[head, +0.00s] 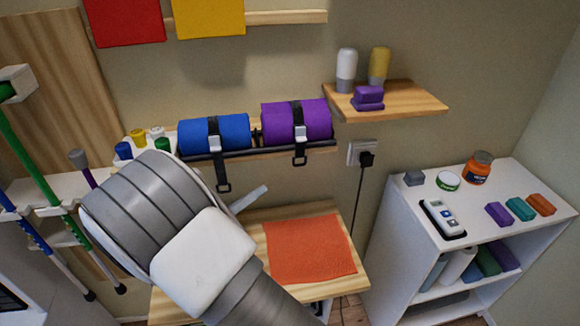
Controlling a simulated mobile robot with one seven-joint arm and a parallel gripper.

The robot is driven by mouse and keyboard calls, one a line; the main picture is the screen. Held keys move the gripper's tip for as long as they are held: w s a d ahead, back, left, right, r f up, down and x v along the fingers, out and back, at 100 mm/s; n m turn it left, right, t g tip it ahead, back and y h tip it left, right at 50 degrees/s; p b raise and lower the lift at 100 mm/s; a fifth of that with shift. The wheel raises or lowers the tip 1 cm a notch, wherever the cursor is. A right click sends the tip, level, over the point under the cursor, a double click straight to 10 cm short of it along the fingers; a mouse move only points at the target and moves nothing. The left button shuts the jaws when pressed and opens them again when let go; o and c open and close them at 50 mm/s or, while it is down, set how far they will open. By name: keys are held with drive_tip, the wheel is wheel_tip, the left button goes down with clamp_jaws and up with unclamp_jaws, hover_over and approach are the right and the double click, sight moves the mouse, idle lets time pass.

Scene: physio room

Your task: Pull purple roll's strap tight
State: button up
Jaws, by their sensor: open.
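The purple roll (296,121) lies in a wall rack, right of the blue roll. A black strap (299,133) runs round it, through a grey buckle. The strap's loose end hangs below the rack with a black loop at its tip. My gripper (248,198) is mostly hidden behind my own arm. One pale grey finger shows, pointing up and right, below and left of the hanging strap end. It looks apart from the strap, and I see nothing held.
The blue roll (214,134) has its own black strap, hanging close to my gripper. A wooden shelf (420,104) juts out at upper right. Below is a wooden table (262,222) with an orange mat (310,249). A white cabinet (398,215) stands at right.

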sight(300, 156)
drive_tip(key=p+x, duration=0.1)
drive_tip(key=x, duration=1.2)
drive_tip(key=shift+p, duration=0.35)
clamp_jaws()
drive_tip(key=shift+a, duration=0.1)
idle(0.5)
